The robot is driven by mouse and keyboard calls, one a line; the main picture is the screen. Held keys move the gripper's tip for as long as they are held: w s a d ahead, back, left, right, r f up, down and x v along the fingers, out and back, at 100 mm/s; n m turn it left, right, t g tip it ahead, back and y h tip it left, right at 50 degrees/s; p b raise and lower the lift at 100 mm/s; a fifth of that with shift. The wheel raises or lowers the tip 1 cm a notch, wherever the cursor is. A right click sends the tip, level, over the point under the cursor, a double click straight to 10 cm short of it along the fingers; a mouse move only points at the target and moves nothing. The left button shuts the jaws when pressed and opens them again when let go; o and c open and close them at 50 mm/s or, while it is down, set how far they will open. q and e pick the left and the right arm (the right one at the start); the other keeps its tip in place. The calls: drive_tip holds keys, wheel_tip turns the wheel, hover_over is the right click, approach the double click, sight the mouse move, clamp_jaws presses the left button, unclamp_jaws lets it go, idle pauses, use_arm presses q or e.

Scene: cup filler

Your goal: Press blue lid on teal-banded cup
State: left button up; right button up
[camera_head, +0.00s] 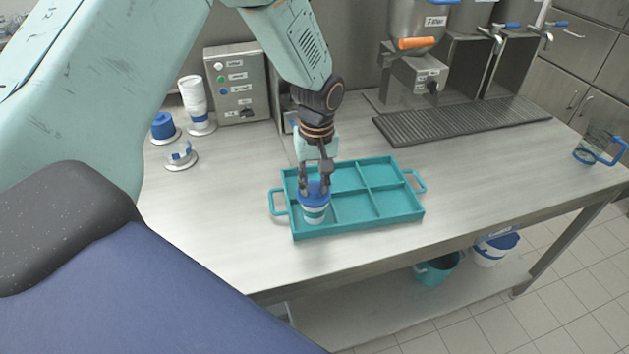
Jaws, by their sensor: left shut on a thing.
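My left gripper (316,181) points down over the near-left compartment of the teal tray (370,231), its fingers around a blue lid (313,189). The lid sits at the top of a white cup with a teal band (314,211), which stands upright in that compartment. The lid appears to touch the cup's rim, but I cannot tell whether it is fully seated. The gripper is shut on the lid, and its fingers hide part of it. My right gripper is not in view.
A stack of white cups (194,95), a stack of blue lids (163,126) and a control box (237,84) stand at the back left. A dispenser (416,75) stands behind a dark drip grate (460,120). A clear jug (597,148) is at the right. The tray's other compartments are empty.

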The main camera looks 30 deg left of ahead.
use_arm(q)
drive_tip(key=shift+w, duration=0.25)
drive_tip(key=shift+w+p, duration=0.1)
drive_tip(key=shift+p, duration=0.2)
idle(0.4)
drive_tip(key=shift+f, duration=0.25)
drive_tip(key=shift+f, duration=0.1)
idle(0.4)
drive_tip(key=o, duration=0.9)
